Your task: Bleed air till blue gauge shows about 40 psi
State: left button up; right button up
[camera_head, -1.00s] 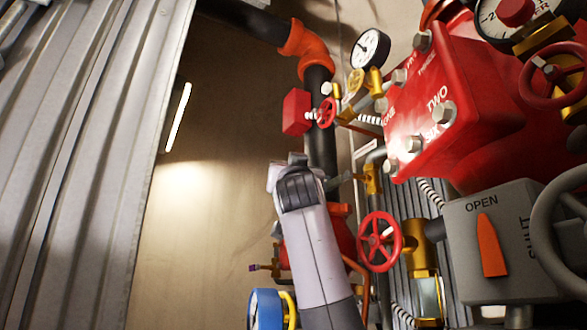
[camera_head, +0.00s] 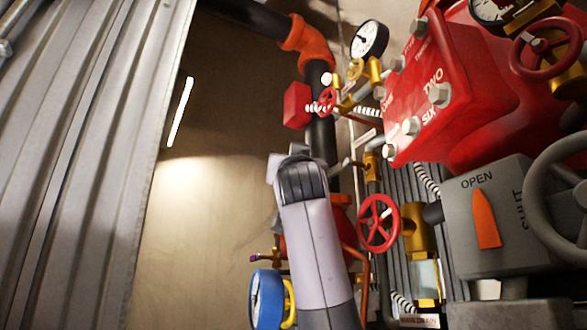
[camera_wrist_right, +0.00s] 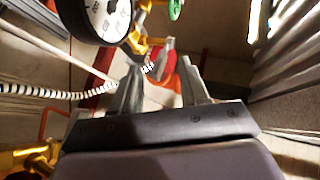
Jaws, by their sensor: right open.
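The blue gauge (camera_head: 268,300) is at the bottom of the head view, just left of my right arm. Its face is turned edge-on, so I cannot read its needle. My right arm rises from the bottom centre, and its gripper is hidden behind the wrist there. In the right wrist view my right gripper (camera_wrist_right: 162,82) is open, with nothing clearly held between its fingers. A grey lever on a brass valve (camera_head: 371,165) is just right of my wrist in the head view. I cannot tell which valve bleeds air. My left gripper is not in view.
A red handwheel (camera_head: 378,223) is close to my arm's right side. A white-faced gauge (camera_head: 369,39), a red valve body (camera_head: 450,85) and a grey OPEN/SHUT box (camera_head: 490,215) crowd the right. Corrugated metal (camera_head: 75,160) fills the left. Bare wall lies between.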

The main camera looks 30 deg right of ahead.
jog(key=b+v, duration=0.1)
jog(key=v, duration=0.3)
jog(key=shift+b, duration=0.3)
jog(key=s+a+n+g+y+b, duration=0.15)
jog(key=s+n, duration=0.25)
jog(key=n, duration=0.5)
jog(key=s+a+n+g+y, duration=0.2)
jog(key=s+n, duration=0.1)
jog(key=n, duration=0.7)
jog(key=p+x, duration=0.2)
jog(key=x, duration=0.2)
jog(key=p+x, duration=0.2)
jog(key=x, duration=0.2)
jog(key=r+p+x, duration=0.1)
jog(key=p+x, duration=0.1)
jog(key=x, duration=0.2)
jog(key=shift+s+d, duration=0.25)
